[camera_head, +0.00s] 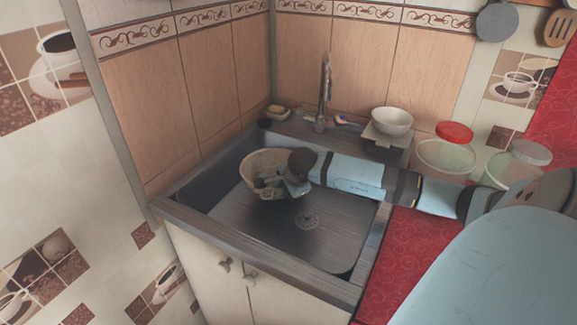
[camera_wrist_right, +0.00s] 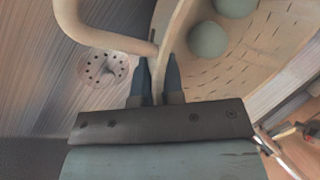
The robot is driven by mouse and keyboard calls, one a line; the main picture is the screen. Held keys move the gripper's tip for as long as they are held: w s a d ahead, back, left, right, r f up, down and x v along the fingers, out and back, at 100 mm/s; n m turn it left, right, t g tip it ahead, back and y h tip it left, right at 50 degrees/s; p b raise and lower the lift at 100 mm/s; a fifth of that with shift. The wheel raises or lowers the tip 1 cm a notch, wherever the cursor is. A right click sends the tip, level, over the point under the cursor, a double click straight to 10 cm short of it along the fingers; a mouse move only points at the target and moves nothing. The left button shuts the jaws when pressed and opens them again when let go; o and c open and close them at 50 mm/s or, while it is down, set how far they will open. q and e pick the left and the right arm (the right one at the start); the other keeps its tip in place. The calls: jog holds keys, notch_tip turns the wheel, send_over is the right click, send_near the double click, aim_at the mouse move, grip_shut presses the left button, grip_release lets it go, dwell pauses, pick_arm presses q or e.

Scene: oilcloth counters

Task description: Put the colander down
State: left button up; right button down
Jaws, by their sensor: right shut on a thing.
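The colander (camera_head: 259,166) is a beige bowl with small slots and a looped handle. It is within the sink (camera_head: 325,246) outline, towards the back left. Whether its base touches the sink floor I cannot tell. My right gripper (camera_head: 291,188) is shut on the colander's rim, near the handle. In the right wrist view my right gripper (camera_wrist_right: 158,72) has its two fingers on either side of the colander's wall (camera_wrist_right: 270,62). Two round grey-green things (camera_wrist_right: 208,39) lie inside the colander. My left gripper is not in view.
The drain (camera_head: 306,221) lies in the bare front part of the sink. A tap (camera_head: 325,85) stands behind it. A white bowl (camera_head: 392,121) and lidded jars, one red-topped (camera_head: 455,132), stand to the right, behind my right arm. The red counter (camera_head: 392,262) has clear room at front.

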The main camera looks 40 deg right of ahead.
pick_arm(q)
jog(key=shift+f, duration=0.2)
pick_arm(e)
jog(key=shift+f, duration=2.15)
pick_arm(q)
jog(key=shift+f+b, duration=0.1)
jog(key=shift+b, duration=0.2)
pick_arm(e)
jog(key=shift+f, duration=0.1)
jog(key=c, duration=1.2)
grip_release()
jog(key=shift+c, duration=0.2)
jog(key=shift+s+r, duration=0.1)
jog(key=shift+r, duration=0.3)
pick_arm(q)
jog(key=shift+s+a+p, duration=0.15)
jog(key=shift+p, duration=0.6)
pick_arm(e)
jog(key=v, duration=1.1)
jog(key=shift+s, duration=0.2)
